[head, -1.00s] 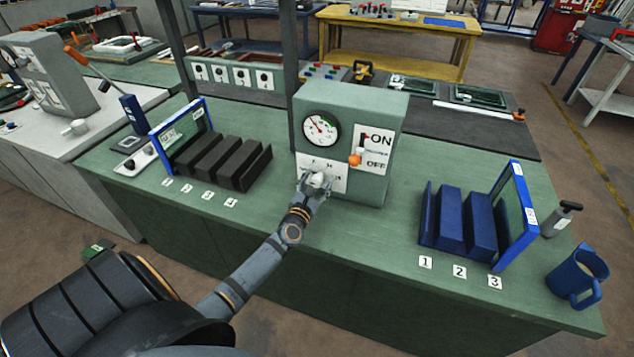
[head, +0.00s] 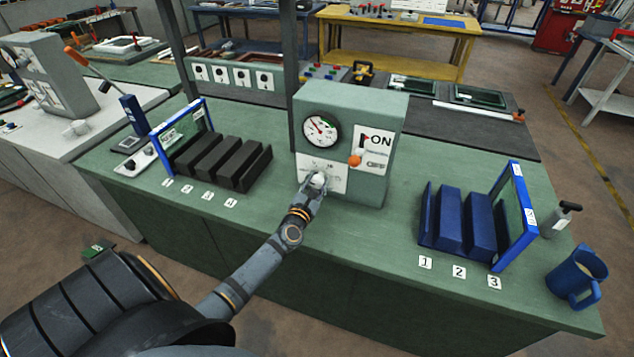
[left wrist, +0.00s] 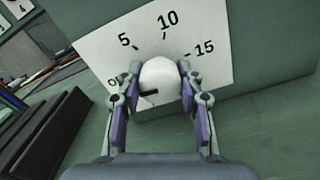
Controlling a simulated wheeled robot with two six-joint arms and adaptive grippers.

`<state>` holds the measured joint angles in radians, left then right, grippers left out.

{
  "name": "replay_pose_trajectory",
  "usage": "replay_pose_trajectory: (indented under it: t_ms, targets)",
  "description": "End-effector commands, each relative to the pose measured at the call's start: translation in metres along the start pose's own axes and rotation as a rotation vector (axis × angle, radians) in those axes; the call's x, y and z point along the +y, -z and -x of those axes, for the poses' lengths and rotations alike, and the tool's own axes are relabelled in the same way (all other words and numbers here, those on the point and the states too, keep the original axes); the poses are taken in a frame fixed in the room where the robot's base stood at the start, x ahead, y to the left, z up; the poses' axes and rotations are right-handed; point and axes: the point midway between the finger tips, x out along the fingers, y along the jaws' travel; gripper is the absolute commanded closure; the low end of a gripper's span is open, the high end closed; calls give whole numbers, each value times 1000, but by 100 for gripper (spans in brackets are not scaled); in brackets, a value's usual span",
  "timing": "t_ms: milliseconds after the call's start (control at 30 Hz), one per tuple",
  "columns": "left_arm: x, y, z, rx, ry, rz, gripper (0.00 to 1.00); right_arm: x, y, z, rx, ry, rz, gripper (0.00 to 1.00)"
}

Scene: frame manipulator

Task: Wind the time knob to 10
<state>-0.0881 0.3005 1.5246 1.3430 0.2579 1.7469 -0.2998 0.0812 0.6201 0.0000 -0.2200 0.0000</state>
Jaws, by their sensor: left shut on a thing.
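The time knob (left wrist: 160,82) is a white round knob on a white dial plate (left wrist: 215,45) marked 5, 10 and 15, with a partly hidden mark at lower left. A short black line on the knob lies toward the left, not toward 10. My left gripper (left wrist: 160,98) is shut on the knob, one finger on each side. In the head view, my left gripper (head: 314,184) meets the knob low on the front of the green-grey machine box (head: 350,105). My right gripper is not in view.
Above the dial plate is a round gauge (head: 321,130). To its right, an orange-tipped lever (head: 355,160) sits by an ON/OFF label. A black slotted rack (head: 215,160) stands left, a blue rack (head: 465,222) and blue mug (head: 575,278) right. Bench between is clear.

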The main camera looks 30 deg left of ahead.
Motion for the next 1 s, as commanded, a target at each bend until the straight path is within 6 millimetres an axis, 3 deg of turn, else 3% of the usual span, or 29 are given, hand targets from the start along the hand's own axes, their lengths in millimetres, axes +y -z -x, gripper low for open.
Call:
replay_pose_trajectory:
  t_ms: [1000]
  targets:
    - [0, -1, 0, 2, 2, -933, 94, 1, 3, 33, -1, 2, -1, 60]
